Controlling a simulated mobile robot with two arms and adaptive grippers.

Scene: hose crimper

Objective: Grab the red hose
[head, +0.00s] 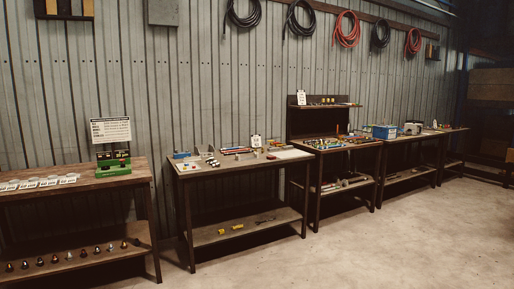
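Two coiled red hoses hang on the corrugated wall at the upper right in the head view. The nearer red hose (347,42) hangs between black coils, above the tables. The farther red hose (414,49) hangs to its right, past a black coil. A small red strip (235,151) lies on the second table; I cannot tell whether it is a hose. Neither of my grippers is in view.
Black hoses (241,22) hang on the same wall. A row of worktables with parts and tools stands along it, including the second table (187,168) and one with a tall back panel (310,122). The concrete floor (380,245) in front is clear.

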